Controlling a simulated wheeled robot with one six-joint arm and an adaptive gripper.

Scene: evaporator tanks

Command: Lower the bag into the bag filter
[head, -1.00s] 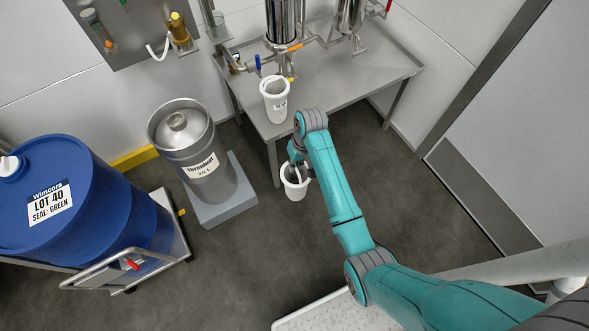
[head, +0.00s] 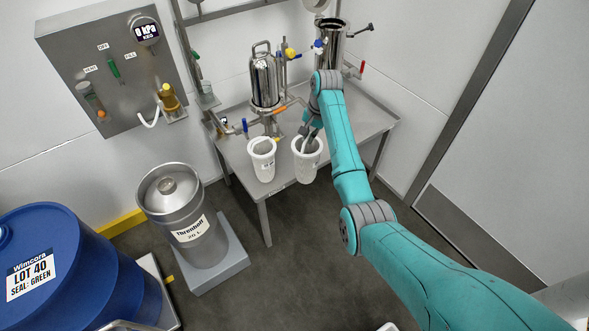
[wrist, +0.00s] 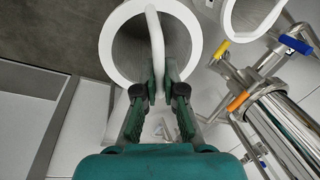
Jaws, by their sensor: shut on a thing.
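My gripper (head: 308,140) is shut on the handle of a white, open-topped bag (head: 306,165). The bag hangs upright by the front edge of the steel table. In the wrist view the bag (wrist: 113,38) has a round rim, its handle between my two fingers (wrist: 160,78). A steel vessel with an open top (head: 331,48), which looks like the bag filter, stands at the back right of the table, behind my gripper. My arm hides part of it, and its inside is not clear.
A second white bag (head: 262,163) stands on the table (head: 283,186) left of the held one. A closed steel vessel (head: 264,82) with coloured valve handles stands behind. A keg (head: 184,222), a blue drum (head: 75,270) and a wall panel (head: 112,60) are to the left.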

